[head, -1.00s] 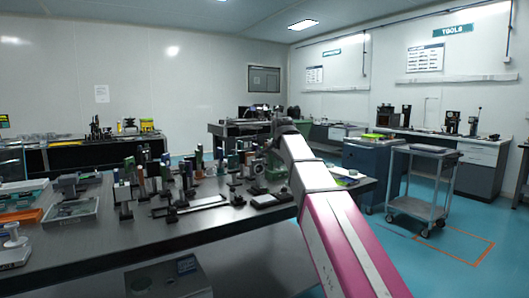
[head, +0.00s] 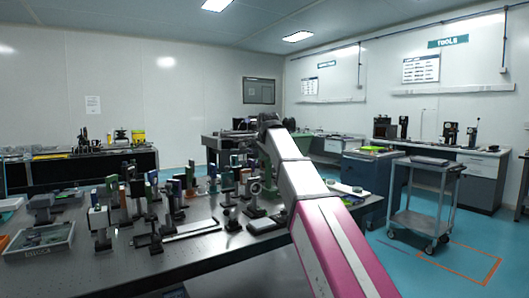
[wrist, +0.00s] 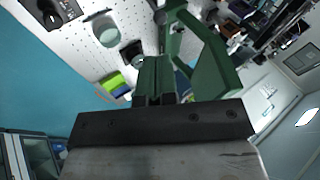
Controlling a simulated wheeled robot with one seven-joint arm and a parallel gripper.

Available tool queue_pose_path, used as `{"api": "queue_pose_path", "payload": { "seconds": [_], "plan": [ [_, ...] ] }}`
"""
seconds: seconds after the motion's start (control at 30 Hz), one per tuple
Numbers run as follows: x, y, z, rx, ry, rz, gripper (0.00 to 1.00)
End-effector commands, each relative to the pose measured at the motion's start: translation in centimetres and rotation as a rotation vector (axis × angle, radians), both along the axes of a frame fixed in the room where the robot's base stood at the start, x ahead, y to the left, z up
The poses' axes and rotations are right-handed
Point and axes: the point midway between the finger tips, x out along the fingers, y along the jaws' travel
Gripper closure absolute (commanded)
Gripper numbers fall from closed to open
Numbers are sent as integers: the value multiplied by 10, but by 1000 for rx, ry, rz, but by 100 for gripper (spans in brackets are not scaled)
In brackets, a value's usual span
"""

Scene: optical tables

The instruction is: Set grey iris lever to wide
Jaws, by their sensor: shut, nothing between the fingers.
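My gripper (wrist: 155,78) shows in the wrist view as dark green fingers beyond a black mount; they are shut with nothing between them. In the head view the gripper end is mostly hidden behind my white and magenta arm. A small round ring on a post (head: 256,188), perhaps the iris, stands on the optical table (head: 215,250) just left of my arm. Its lever is too small to make out, so its setting cannot be told. In the wrist view a grey-green disc (wrist: 106,31) lies over the pale perforated surface; I cannot tell what it is.
Several posts and mounts crowd the table left of my arm, with a flat rail (head: 190,231) before them. A grey tray (head: 40,241) is at the left. The table's front strip is clear. A grey cart (head: 425,205) stands on the blue floor to the right.

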Motion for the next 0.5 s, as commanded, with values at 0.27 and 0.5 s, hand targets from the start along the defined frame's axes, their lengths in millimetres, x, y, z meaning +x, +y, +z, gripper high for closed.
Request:
{"api": "queue_pose_path", "payload": {
  "seconds": [0.27, 0.5],
  "plan": [
    [30, 5, -40, 0, 1, 0, 100],
    [48, 8, -64, 0, 1, 0, 100]
  ]
}}
